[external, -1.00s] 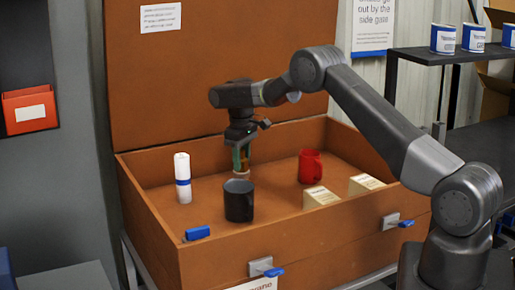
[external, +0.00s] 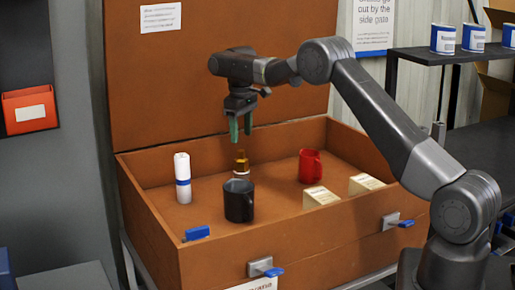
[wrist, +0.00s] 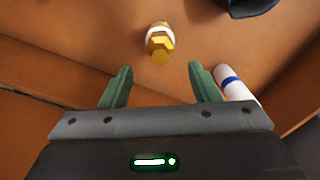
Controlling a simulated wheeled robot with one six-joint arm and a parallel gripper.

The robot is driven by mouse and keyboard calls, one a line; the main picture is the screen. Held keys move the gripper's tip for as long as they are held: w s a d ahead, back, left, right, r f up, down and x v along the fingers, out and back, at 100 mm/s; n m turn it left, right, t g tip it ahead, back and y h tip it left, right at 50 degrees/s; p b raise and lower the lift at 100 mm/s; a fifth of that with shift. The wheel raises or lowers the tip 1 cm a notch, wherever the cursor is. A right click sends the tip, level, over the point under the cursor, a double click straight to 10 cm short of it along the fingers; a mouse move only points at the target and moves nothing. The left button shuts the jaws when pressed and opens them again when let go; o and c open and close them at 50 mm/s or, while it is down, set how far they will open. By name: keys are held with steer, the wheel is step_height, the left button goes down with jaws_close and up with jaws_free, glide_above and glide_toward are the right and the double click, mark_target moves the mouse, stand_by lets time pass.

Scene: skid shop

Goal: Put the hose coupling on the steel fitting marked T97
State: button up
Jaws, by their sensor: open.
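A brass-coloured piece with a hex part and a white band, apparently the hose coupling (external: 241,164), stands upright on the floor of the brown box, behind the black mug. It also shows in the wrist view (wrist: 160,43), ahead of my fingers. I cannot tell whether a steel fitting is under it, and no T97 mark is readable. My gripper (external: 241,135) is above the brass piece, open and empty, with its green fingers pointing down. The fingers also show apart in the wrist view (wrist: 157,70). The lower end of the brass piece is partly hidden by the mug.
The black mug (external: 239,203) stands in front, with a white roll with a blue band (external: 182,180) to its left. A red mug (external: 311,166) and two cream blocks (external: 320,197) (external: 365,183) are to the right. The box walls (external: 300,240) and raised lid (external: 200,80) enclose the space.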

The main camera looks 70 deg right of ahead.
steer(key=shift+r, duration=1.5)
